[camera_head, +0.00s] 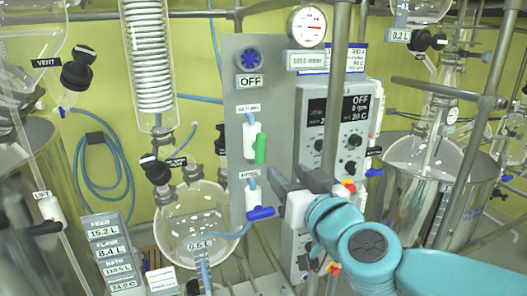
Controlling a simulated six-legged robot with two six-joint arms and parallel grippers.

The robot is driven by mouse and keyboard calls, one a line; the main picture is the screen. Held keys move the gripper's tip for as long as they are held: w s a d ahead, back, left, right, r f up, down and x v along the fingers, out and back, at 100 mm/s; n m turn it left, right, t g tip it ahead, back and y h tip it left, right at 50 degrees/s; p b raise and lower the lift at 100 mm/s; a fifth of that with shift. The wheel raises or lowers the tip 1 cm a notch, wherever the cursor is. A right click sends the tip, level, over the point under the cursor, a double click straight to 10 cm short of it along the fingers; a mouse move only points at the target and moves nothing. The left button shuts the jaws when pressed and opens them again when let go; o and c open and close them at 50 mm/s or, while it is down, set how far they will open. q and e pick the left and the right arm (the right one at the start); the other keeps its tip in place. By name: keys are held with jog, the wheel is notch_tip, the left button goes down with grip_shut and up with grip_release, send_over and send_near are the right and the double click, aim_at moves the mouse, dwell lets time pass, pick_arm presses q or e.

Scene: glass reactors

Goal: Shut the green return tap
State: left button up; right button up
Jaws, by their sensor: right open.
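The return tap's green handle (260,149) stands upright beside its white valve body on the grey panel (241,60), under the RETURN label. My right gripper (291,173) comes in from the right on a teal arm. Its two dark fingers are apart and empty, and they appear just below and to the right of the green handle. I cannot tell its exact depth from the panel. My left gripper is not in view.
Below the green tap, a second tap with a blue handle (261,213) lies almost level. A control unit (349,110) with knobs stands behind a grey vertical pole (336,90). A glass flask (190,215) hangs at lower left; a large vessel (395,205) stands right.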

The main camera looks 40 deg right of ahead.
aim_at(263, 148)
jog(key=b+x, duration=0.1)
jog(key=x, duration=1.1)
jog(key=shift+w+d, duration=0.2)
jog(key=shift+w, duration=0.35)
jog(key=shift+w+a+r, duration=0.1)
jog(key=shift+w+a, duration=0.05)
grip_shut()
